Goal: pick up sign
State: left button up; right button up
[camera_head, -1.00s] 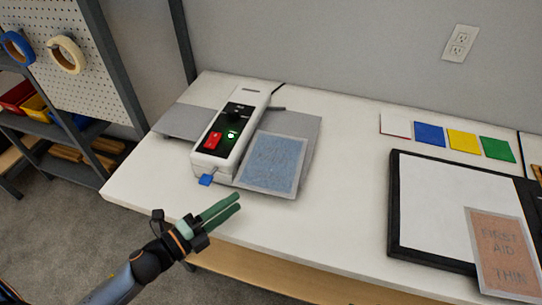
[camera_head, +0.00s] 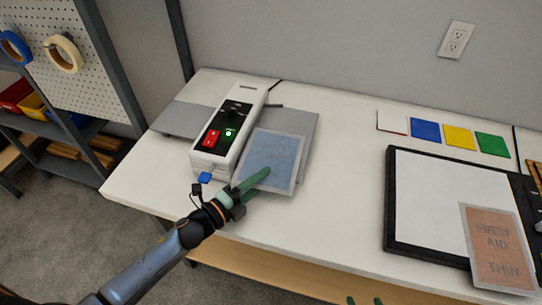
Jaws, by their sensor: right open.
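A blue sign (camera_head: 276,152) in a clear laminated sleeve lies at the right side of the white laminator (camera_head: 229,130), partly over its grey tray. Its lettering is too faint to read. My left gripper (camera_head: 262,175), with green fingers, is at the sign's front left edge, with a finger overlapping the sheet. Whether it touches or grips the sheet is unclear. Green fingertips of my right gripper (camera_head: 364,301) show apart at the bottom edge; the rest is out of frame.
White, blue (camera_head: 426,131), yellow and green cards lie in a row at the back right of the white table (camera_head: 340,180). The table between laminator and board is clear. A shelf and pegboard (camera_head: 85,60) stand at the left.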

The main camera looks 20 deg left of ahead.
pick_arm(q)
grip_shut()
dwell(0.6)
